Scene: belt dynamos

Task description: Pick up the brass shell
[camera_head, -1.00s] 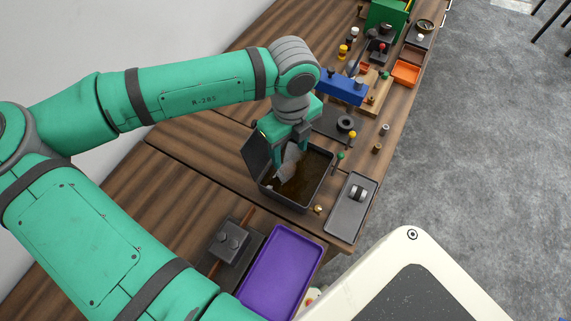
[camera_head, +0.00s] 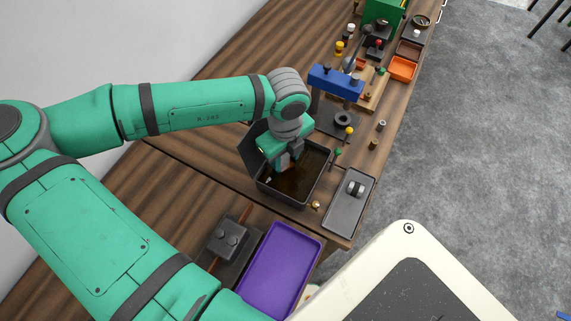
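No object can be told for certain as the brass shell. A small brass-coloured cylinder (camera_head: 374,144) stands on the wooden bench near its right edge, and a small brass-coloured piece (camera_head: 316,204) sits beside the black bin's near right corner. My gripper (camera_head: 291,162) points down over the black bin (camera_head: 322,176), with its fingers at or inside the far left part of the opening. The bin holds a dark brownish content that looks like liquid. My wrist hides much of the fingers, and I cannot tell whether anything is between them.
A dark tray (camera_head: 343,216) with a grey part lies right of the bin. A purple tray (camera_head: 281,262) and a dark block (camera_head: 227,238) are nearer. A blue-topped stand (camera_head: 336,82), an orange tray (camera_head: 402,68) and several small parts fill the far bench.

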